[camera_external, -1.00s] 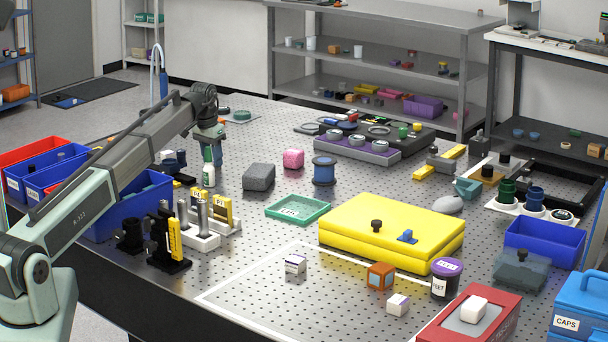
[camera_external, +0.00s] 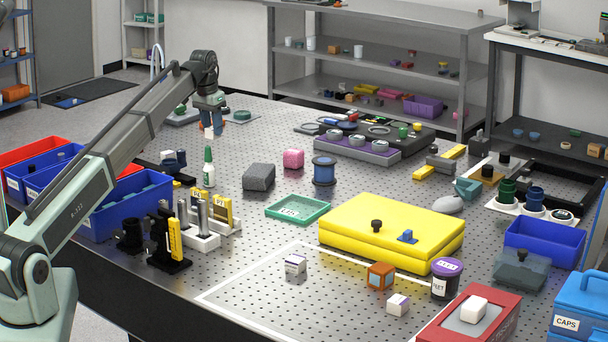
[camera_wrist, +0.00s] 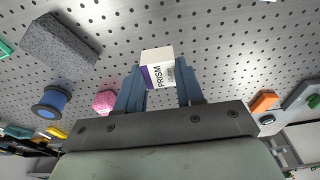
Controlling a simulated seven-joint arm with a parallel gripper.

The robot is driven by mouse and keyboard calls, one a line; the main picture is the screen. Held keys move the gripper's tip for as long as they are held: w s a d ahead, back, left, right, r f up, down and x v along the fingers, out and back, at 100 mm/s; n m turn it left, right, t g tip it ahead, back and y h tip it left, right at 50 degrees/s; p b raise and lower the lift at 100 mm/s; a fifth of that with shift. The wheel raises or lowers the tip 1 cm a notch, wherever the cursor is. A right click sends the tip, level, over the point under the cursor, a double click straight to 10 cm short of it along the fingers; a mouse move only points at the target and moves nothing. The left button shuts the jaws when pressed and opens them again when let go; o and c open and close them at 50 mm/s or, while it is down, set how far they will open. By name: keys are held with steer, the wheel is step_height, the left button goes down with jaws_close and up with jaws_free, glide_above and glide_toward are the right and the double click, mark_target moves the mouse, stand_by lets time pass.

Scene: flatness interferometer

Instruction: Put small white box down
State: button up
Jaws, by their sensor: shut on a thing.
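My gripper (camera_external: 210,127) is at the far left part of the table in the external view, raised above the surface. In the wrist view my gripper (camera_wrist: 160,88) has its two blue fingers shut on a small white box (camera_wrist: 157,58) with a purple patch and the word PRISM. The held box also shows in the external view as a small pale block (camera_external: 209,133) under the gripper.
Near the gripper are a white bottle with a green cap (camera_external: 208,168), a grey block (camera_external: 259,177), a pink block (camera_external: 293,159) and a blue spool (camera_external: 324,171). A green tray (camera_external: 298,209) and a yellow case (camera_external: 391,232) lie nearer. Bare perforated tabletop (camera_external: 262,140) lies right of the gripper.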

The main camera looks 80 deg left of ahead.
steer(key=w+d+m, duration=0.4)
steer(key=w+d, duration=1.4)
steer(key=w, duration=0.2)
steer(key=w+d+m, duration=0.1)
steer(key=w+d, duration=0.3)
steer(key=d, duration=0.7)
steer(key=w+d+r+m, duration=0.1)
steer(key=w+d, duration=0.3)
steer(key=d, duration=0.8)
steer(key=w+d+m+h, duration=0.1)
steer(key=w+d, duration=0.3)
steer(key=d, duration=0.7)
steer(key=shift+w+d+r+m+t, duration=0.2)
steer(key=shift+r+m+t, duration=0.15)
steer(key=shift+m, duration=0.45)
steer(key=s+d+m, duration=0.2)
steer(key=d, duration=1)
steer(key=s+d+m, duration=0.1)
steer(key=s+d, duration=0.1)
steer(key=d, duration=1)
steer(key=shift+s+f+n, duration=0.45)
steer(key=shift+s+f, duration=0.4)
steer(key=shift+f, duration=1.05)
steer(key=shift+s+f+n, duration=0.4)
steer(key=shift+s+f, duration=0.45)
steer(key=shift+f, duration=1.1)
steer(key=shift+s+f+n, duration=0.45)
steer(key=shift+s+f, duration=0.4)
steer(key=shift+f, duration=1.05)
